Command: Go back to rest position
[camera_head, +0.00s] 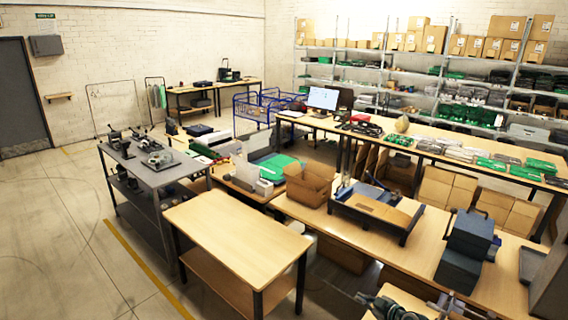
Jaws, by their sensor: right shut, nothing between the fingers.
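My right gripper (374,300) is at the bottom edge, right of centre, and is partly cut off by the frame. It looks dark, and its fingers are shut with nothing between them. It is over the near side of the workbench area, apart from the boxes and machines. My left gripper is not in view.
A small wooden table (235,232) stands in front. The long workbench (405,250) holds an open cardboard box (309,184), a black-framed tray (375,208) and a dark blue machine (467,245). A grey cart (155,182) stands left. The left floor is clear.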

